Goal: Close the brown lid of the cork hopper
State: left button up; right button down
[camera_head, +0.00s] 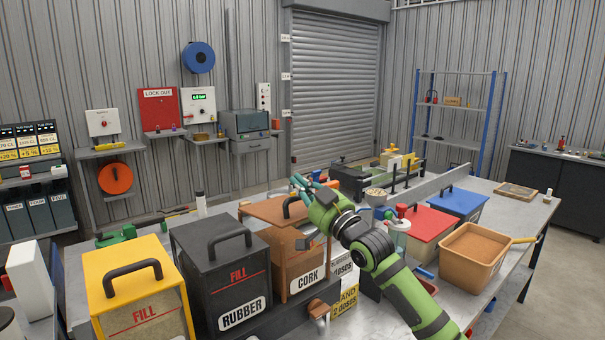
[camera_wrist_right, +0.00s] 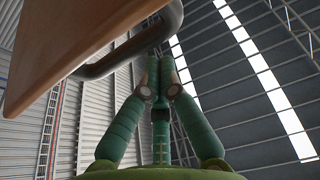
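The cork hopper (camera_head: 305,262) is a brown box with a CORK label, right of the black rubber hopper. Its brown lid (camera_head: 262,209) has a dark handle. My right gripper (camera_head: 308,182) is at the handle's right side, partly covering the lid. In the right wrist view the lid (camera_wrist_right: 75,35) fills the upper left, and its bent handle (camera_wrist_right: 125,58) crosses by the fingertips. My right gripper (camera_wrist_right: 160,65) has its fingertips together, with nothing seen between them. I cannot tell whether the lid rests fully on the box. My left gripper is not in view.
The black rubber hopper (camera_head: 215,270) and a yellow hopper (camera_head: 140,290) stand left of the cork hopper. Right of my arm are a red-lidded box (camera_head: 425,225), a blue-lidded box (camera_head: 460,202) and an open brown tub (camera_head: 465,265).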

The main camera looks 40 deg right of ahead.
jog(key=shift+s+f, duration=0.4)
jog(key=shift+f, duration=0.4)
jog(key=f+b, duration=0.1)
jog(key=f, duration=0.1)
jog(key=s+f+b, duration=0.1)
jog(key=f, duration=0.1)
jog(key=shift+s+d, duration=0.1)
jog(key=shift+s+r, duration=0.1)
jog(key=shift+s, duration=0.1)
